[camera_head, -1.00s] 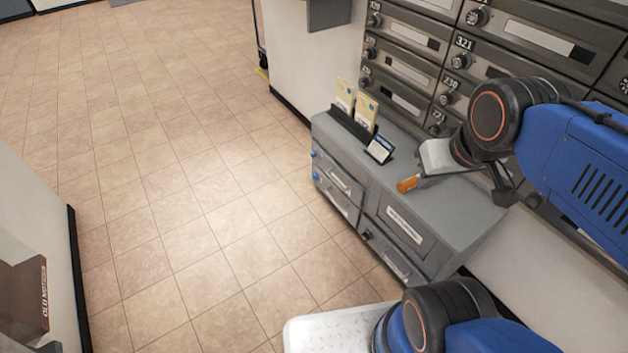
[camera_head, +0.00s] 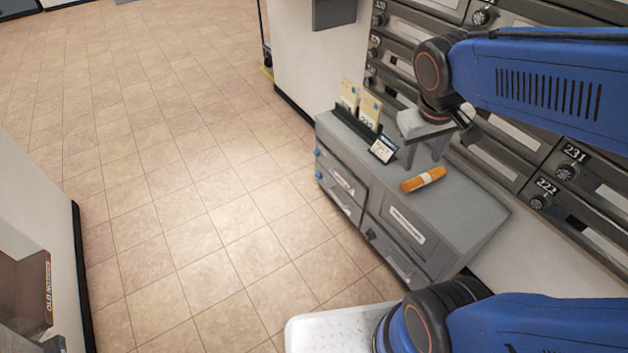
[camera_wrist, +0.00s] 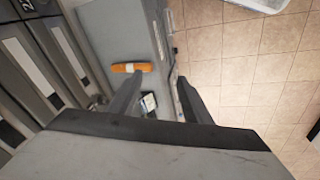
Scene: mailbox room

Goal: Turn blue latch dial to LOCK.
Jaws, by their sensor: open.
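Two small blue knobs, an upper one (camera_head: 318,153) and a lower one (camera_head: 319,175), sit on the left end of the grey cabinet (camera_head: 462,212). They are too small to read a dial position or a LOCK mark, and I cannot tell which is the latch dial. They do not show clearly in the wrist view. My gripper (camera_head: 424,160) is open and empty above the cabinet top, to the right of the knobs and well apart from them. Its two spread fingers also show in the wrist view (camera_wrist: 158,80).
An orange roll with a pale band (camera_head: 424,179) lies on the cabinet top near my fingers. A card holder with yellow cards (camera_head: 356,122) and a small sign (camera_head: 383,149) stand left of my gripper. Mailboxes (camera_head: 560,170) line the wall behind. The tiled floor (camera_head: 200,200) is clear.

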